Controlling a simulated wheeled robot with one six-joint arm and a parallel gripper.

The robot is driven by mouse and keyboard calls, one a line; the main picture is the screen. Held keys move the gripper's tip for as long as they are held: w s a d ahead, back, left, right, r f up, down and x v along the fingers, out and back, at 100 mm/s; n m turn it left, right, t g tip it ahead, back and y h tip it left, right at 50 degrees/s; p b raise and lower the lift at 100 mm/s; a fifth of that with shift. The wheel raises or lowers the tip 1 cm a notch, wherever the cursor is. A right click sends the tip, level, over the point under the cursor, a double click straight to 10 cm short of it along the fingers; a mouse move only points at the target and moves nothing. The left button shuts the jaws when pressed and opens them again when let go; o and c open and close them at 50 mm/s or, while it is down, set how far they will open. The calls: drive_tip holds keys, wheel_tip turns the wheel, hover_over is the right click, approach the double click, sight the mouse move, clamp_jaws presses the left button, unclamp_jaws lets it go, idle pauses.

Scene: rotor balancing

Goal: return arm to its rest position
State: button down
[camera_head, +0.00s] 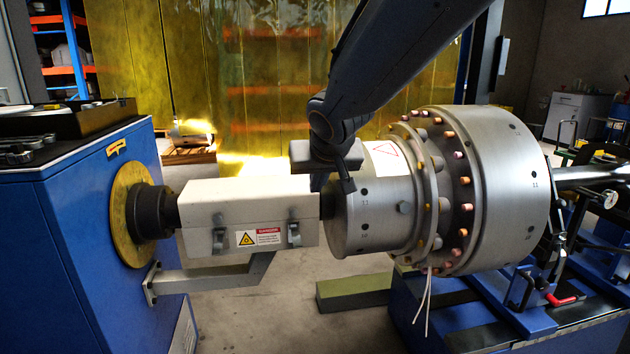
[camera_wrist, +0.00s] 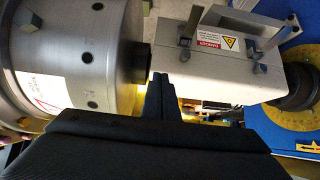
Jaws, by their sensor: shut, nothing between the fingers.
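My arm (camera_head: 385,70) reaches down from the top right in the head view. Its wrist and gripper (camera_head: 333,183) are by the gap between the white guard box and the silver rotor. In the wrist view my gripper (camera_wrist: 161,82) shows as two dark fingers close together, with nothing between them. The silver rotor (camera_head: 500,185), with several coloured plugs around its flange, is right of the gripper in the head view. It also fills the left of the wrist view (camera_wrist: 75,55). I cannot tell whether the fingers touch anything.
The white guard box (camera_head: 215,205) with a warning label covers the shaft, left of my gripper. A blue drive cabinet (camera_head: 100,230) with a yellow disc (camera_head: 133,213) stands further left. A blue machine bed (camera_head: 450,320) is below the rotor. Yellow curtains (camera_head: 220,75) hang behind.

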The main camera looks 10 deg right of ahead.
drive_tip(key=s+a+f+n+g, duration=0.25)
drive_tip(key=s+a+f, duration=0.2)
drive_tip(key=s, duration=0.55)
drive_tip(key=s+a+f+n+g+y+b, duration=0.1)
drive_tip(key=s+a+f+g, duration=0.2)
drive_tip(key=s+f, duration=0.45)
drive_tip(key=s+a+f+n+g, duration=0.2)
drive_tip(key=s+a+f+g, duration=0.15)
drive_tip(key=s, duration=0.85)
drive_tip(key=d+r+m+p, duration=0.5)
drive_tip(key=d+r+p, duration=1)
drive_tip(key=r+p, duration=0.4)
drive_tip(key=s+p, duration=0.1)
drive_tip(key=p, duration=0.4)
drive_tip(key=shift+d+r+h, duration=0.15)
drive_tip(key=shift+h, duration=0.15)
